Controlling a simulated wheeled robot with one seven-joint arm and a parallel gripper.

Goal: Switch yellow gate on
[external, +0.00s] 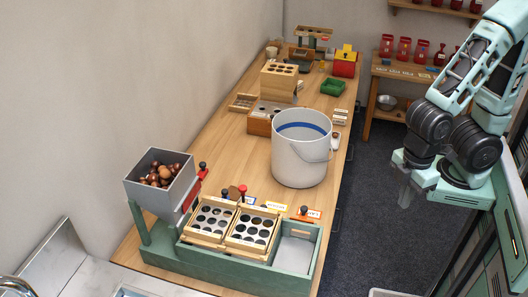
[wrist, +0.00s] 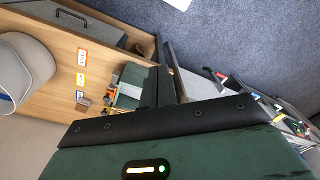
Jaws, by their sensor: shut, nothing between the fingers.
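A green station with wooden hole trays (external: 236,222) stands at the near end of the table. Along its far side are small labels: a blue-edged one (external: 250,199), a yellow-edged one (external: 276,206) and an orange-edged one (external: 308,213). Dark and red lever knobs stand near them; which lever is the yellow gate's is too small to tell. In the wrist view the yellow label (wrist: 80,80) lies between the orange and blue ones. My gripper (external: 405,197) hangs right of the table over the dark floor, apart from everything. Its fingers (wrist: 160,86) are shut and empty.
A grey bucket (external: 301,160) stands on the table beyond the station. A grey hopper (external: 161,180) of chestnuts is at the station's left. Wooden trays and a red-yellow box (external: 345,62) are farther back. The floor (external: 375,210) beside the table is clear.

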